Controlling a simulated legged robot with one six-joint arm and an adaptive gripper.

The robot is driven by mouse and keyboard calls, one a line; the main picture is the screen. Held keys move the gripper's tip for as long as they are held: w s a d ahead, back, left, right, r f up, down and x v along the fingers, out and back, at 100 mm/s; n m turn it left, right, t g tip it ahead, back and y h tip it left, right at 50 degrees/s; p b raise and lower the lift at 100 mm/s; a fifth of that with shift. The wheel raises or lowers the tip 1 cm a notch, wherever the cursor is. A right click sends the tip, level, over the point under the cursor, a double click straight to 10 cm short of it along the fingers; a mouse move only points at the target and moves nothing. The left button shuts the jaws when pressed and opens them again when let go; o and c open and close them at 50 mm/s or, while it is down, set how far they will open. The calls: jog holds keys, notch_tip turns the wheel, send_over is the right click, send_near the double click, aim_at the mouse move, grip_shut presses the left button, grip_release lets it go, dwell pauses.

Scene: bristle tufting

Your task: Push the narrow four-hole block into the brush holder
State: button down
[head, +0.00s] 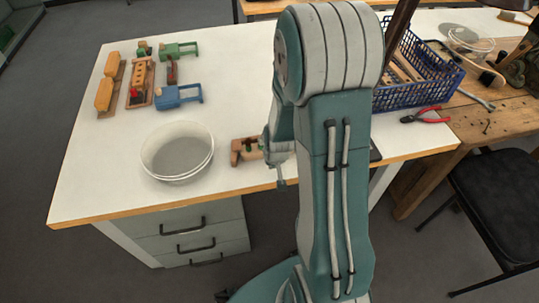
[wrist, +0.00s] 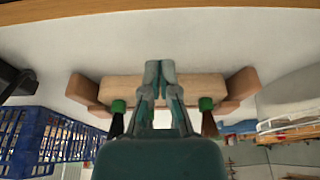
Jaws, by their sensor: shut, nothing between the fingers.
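My gripper (wrist: 160,70) is shut and empty, with its fingertips against or just over the middle of a pale wooden block (wrist: 200,88). I take this for the narrow block, but no holes show on it. Darker brown wooden end pieces (wrist: 243,84) stand at both ends of it and look like the brush holder. I cannot tell how deep the block sits between them. Two green-topped parts (wrist: 118,106) flank the fingers. In the head view the holder (head: 237,151) is partly hidden by my arm, near the table's front edge.
A white bowl (head: 177,152) stands left of the holder. Farther left are a holed wooden piece (head: 140,86), orange-brown blocks (head: 104,95), a blue tool (head: 178,97) and a green tool (head: 178,50). A blue crate (head: 415,95) and red-handled pliers (head: 425,116) lie to the right.

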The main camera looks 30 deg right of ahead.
jog(key=w, duration=0.2)
jog(key=w+f, duration=0.1)
jog(key=shift+d+f, duration=0.1)
jog(key=shift+d, duration=0.2)
jog(key=shift+w, duration=0.55)
jog(key=shift+d, duration=0.1)
jog(key=shift+d, duration=0.1)
jog(key=shift+w+d, duration=0.25)
jog(key=shift+w, duration=0.9)
